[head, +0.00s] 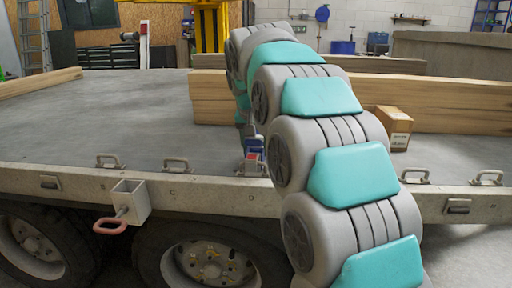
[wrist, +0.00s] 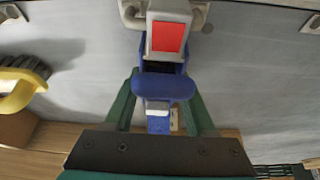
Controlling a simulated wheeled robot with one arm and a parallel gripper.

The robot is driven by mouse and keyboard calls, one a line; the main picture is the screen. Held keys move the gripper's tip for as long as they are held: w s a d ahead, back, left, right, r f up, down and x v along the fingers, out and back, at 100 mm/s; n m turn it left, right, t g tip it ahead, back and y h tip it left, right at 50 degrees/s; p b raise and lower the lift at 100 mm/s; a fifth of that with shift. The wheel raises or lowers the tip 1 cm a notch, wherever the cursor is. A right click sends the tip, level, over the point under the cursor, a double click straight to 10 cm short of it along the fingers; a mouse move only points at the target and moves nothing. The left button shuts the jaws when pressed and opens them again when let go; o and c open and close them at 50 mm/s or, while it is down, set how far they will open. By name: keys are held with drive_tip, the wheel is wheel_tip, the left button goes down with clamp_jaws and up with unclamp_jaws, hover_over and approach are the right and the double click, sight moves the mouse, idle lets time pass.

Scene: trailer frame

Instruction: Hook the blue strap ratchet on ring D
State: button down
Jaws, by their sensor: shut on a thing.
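My gripper (wrist: 161,98) is shut on the blue strap ratchet (wrist: 161,82), with its green fingers on either side of the ratchet's body. The ratchet's grey end with a red square (wrist: 167,37) points to the trailer's edge. In the wrist view, this end overlaps a metal ring (wrist: 199,16); whether it is hooked on or only above it, I cannot tell. In the head view, the ratchet (head: 254,144) is at the bed's near edge, and my arm hides most of my gripper.
The trailer bed (head: 100,120) is clear to the left of my arm. Wooden beams (head: 450,100) lie behind and right, with a cardboard box (head: 393,128) before them. A yellow and black object (wrist: 22,82) is at the left in the wrist view.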

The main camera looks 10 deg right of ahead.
drive_tip(key=shift+c, duration=0.7)
unclamp_jaws()
